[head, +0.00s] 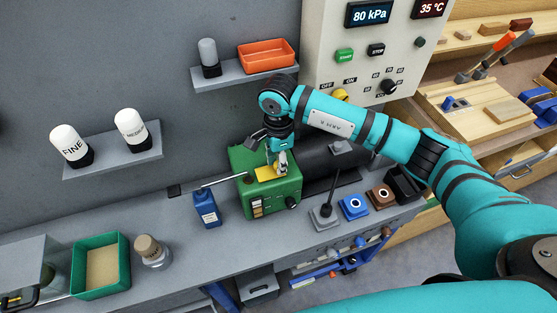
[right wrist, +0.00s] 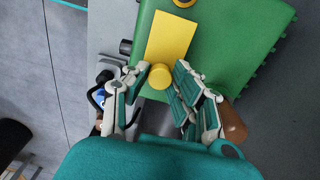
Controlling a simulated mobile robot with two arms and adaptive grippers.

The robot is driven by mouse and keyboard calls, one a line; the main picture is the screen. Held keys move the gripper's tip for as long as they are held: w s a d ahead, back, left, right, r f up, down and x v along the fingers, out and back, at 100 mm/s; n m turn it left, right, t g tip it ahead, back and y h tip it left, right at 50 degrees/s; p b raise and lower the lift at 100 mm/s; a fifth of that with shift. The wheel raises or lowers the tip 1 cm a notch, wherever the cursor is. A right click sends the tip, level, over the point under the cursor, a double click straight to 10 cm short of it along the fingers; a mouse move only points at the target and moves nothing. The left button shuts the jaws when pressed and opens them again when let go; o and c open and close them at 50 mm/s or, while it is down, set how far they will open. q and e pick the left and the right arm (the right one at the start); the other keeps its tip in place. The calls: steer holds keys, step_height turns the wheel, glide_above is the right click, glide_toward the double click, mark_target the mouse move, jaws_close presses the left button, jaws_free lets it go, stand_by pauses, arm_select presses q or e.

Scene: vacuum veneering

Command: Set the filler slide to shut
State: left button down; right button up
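The green filler box (head: 262,208) stands on the grey bench. A yellow slide plate (head: 265,173) lies on its top, partly hidden by my gripper in the head view. In the right wrist view the yellow plate (right wrist: 170,38) ends near a round yellow knob (right wrist: 160,76). My right gripper (head: 280,166) is over the green box at the yellow slide. In the right wrist view its fingers (right wrist: 161,70) are apart on either side of the knob, with a gap visible. My left gripper is not in view.
A blue bottle (head: 206,208) stands left of the green box. A black lever on a grey base (head: 325,215) and blue (head: 354,206) and brown (head: 380,195) blocks stand to its right. A shelf with an orange tray (head: 266,54) is above.

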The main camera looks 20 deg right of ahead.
mark_target(260, 174)
jaws_close()
steer(key=a+b, duration=0.2)
steer(key=a, duration=0.2)
steer(key=shift+a, duration=0.45)
steer(key=shift+o, duration=2.2)
jaws_free()
steer(key=o, duration=0.4)
steer(key=shift+a, duration=0.1)
steer(key=shift+c, duration=0.2)
